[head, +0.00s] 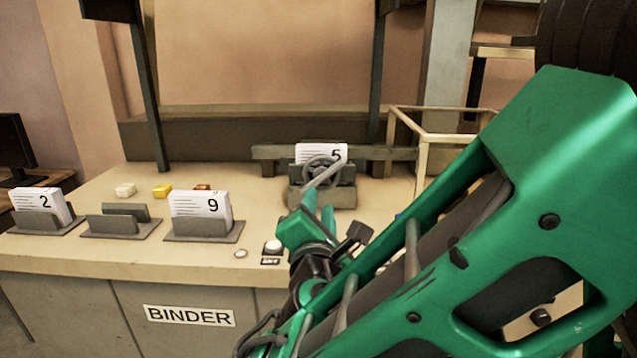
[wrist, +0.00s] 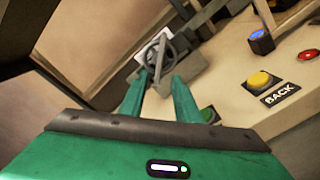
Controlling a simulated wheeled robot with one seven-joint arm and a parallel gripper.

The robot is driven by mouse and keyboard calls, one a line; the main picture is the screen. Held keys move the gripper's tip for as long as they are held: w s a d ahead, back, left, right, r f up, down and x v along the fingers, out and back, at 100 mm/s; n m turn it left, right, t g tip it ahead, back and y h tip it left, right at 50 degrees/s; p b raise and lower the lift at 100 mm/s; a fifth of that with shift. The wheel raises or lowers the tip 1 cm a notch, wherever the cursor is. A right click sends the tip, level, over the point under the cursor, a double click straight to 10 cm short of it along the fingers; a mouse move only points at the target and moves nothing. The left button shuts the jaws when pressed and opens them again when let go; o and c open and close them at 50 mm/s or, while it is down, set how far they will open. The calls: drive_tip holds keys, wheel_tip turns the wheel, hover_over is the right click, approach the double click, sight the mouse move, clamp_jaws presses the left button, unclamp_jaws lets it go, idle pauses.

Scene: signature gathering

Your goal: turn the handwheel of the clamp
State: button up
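The clamp (head: 322,196) is a grey block on the bench, with a dark grey handwheel (head: 308,165) on its front. A white card marked 5 (head: 334,152) stands behind the wheel. In the wrist view the handwheel (wrist: 153,46) lies just beyond my fingertips, with a grey bar reaching down from it. My gripper (head: 319,196) is in front of the clamp. Its two green fingers are apart in the wrist view (wrist: 160,80), pointing at the lower part of the wheel. I cannot tell whether they touch it. My arm hides the bench right of the clamp.
Cards marked 2 (head: 46,203) and 9 (head: 206,207) stand in grey holders at left, with an empty holder (head: 118,221) between them. A yellow BACK button (wrist: 260,82), a red button (wrist: 309,55) and a blue-topped part (wrist: 261,40) show in the wrist view. A pale frame (head: 425,150) stands right of the clamp.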

sight(319, 182)
drive_tip(key=w, duration=1)
drive_tip(key=shift+w+d, duration=0.1)
drive_tip(key=shift+d, duration=0.05)
clamp_jaws()
